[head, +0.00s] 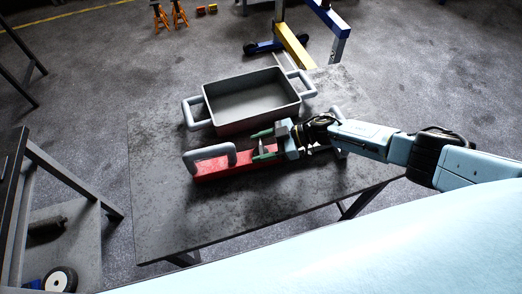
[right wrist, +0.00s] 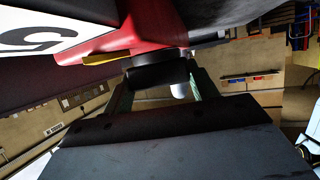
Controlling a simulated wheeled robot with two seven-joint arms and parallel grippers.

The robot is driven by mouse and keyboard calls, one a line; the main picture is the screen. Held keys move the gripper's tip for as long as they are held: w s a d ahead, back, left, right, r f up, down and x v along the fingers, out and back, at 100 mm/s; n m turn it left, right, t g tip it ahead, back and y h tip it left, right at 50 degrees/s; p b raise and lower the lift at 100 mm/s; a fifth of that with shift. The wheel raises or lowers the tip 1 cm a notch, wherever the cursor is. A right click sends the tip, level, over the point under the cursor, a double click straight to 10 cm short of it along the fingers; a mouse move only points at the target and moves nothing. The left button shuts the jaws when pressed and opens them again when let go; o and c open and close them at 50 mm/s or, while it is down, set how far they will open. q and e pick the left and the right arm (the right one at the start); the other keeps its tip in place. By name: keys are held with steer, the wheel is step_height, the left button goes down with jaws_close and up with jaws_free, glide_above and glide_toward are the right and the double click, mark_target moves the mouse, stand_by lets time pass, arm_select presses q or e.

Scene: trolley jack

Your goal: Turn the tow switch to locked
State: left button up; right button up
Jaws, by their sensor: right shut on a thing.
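A red bar-shaped unit (head: 213,172) with a grey loop handle (head: 208,158) lies on the dark table, in front of the tray. My right gripper (head: 263,145) reaches in from the right over this unit, with one green fingertip on each side of a small upright part, which I take for the tow switch (head: 262,147). In the right wrist view, the fingers (right wrist: 163,92) are around a dark block on the red body (right wrist: 152,22), with a pale rounded tip beside it. The gripper is shut on the switch. Its exact position is hard to read. My left gripper is not in view.
A grey tray with red sides (head: 252,122) and grey end handles stands just behind the red unit. The table (head: 160,215) is clear at the front left. A blue and yellow frame (head: 292,45) stands behind, and a dark rack (head: 70,178) is at left.

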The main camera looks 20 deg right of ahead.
steer(key=shift+f+n+g+b, duration=0.1)
steer(key=shift+n+g+b, duration=1.2)
steer(key=shift+g+b, duration=0.15)
steer(key=shift+a, duration=0.1)
steer(key=o, duration=1)
steer(key=v, duration=0.7)
steer(key=shift+d, duration=0.25)
